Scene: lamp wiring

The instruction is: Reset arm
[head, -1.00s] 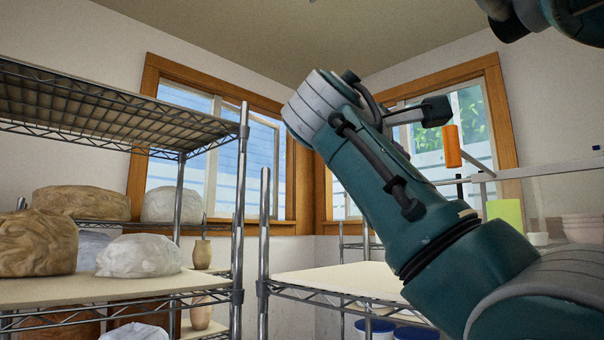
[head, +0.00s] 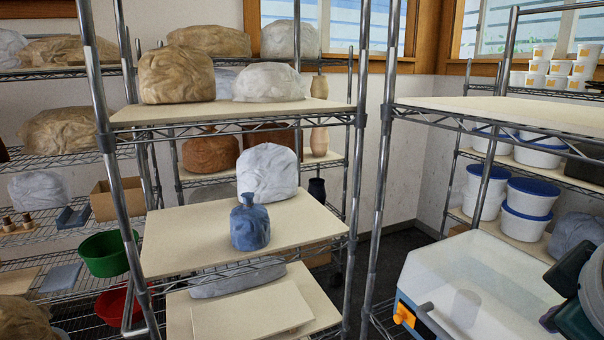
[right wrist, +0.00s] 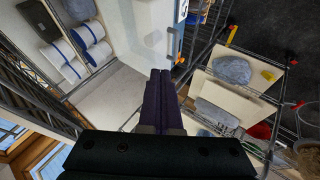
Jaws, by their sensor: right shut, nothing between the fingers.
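My right gripper (right wrist: 159,76) shows in the right wrist view with its dark purple fingers together and nothing between them. It is in the air, with the floor and shelving beyond. In the head view only a dark green part of my right arm shows at the lower right edge; its fingers are outside that picture. A blue bottle-necked vessel (head: 250,227) stands upright on a middle shelf board (head: 190,240) in the head view, apart from my arm. My left gripper is in neither view.
Metal racks with wrapped clay lumps (head: 176,75) fill the left and centre. A clear-walled basin (head: 470,285) stands at lower right, close to my arm. White tubs with blue lids (head: 530,195) sit behind it. A dark floor gap lies between the racks.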

